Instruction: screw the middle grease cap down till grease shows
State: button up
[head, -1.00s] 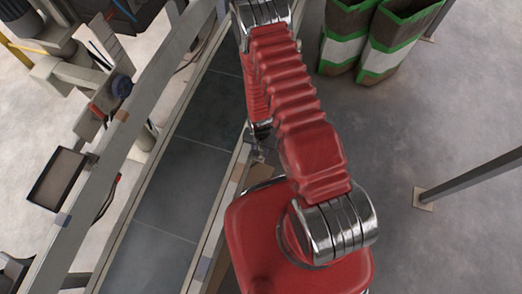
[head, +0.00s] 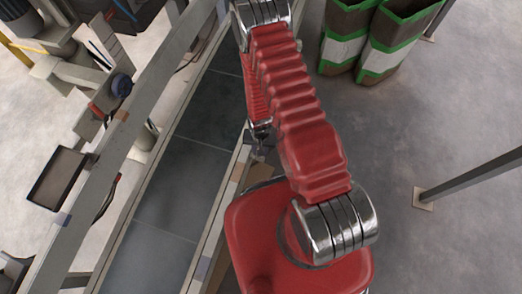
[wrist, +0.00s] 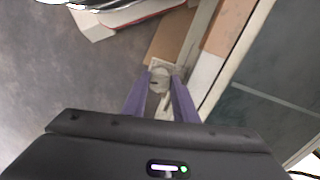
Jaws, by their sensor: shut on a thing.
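A round, pale grey grease cap (wrist: 160,76) shows in the wrist view between the tips of my gripper (wrist: 163,79). The two purple fingers are shut on its sides. It sits beside the conveyor's edge rail. A pale piece (wrist: 164,103) lies between the fingers on the near side of the cap; I cannot tell what it is. I see no clear grease. In the head view my gripper (head: 259,151) is small beside the conveyor, and the cap is too small to make out. I cannot pick out the other caps.
The dark conveyor belt (head: 175,185) runs along the left of the head view, with a long beige frame rail (head: 108,160) beyond it. Brown sacks with green edges (head: 345,40) stand at the top right. A grey post (head: 470,172) stands at the right. Floor between is clear.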

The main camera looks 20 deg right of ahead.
jog(key=shift+s+d, duration=0.1)
jog(key=o, duration=1.1)
jog(key=shift+c, duration=0.2)
jog(key=shift+r, duration=0.1)
notch_tip(320, 180, up, 14)
jog(key=shift+f, duration=0.25)
dwell(0.3)
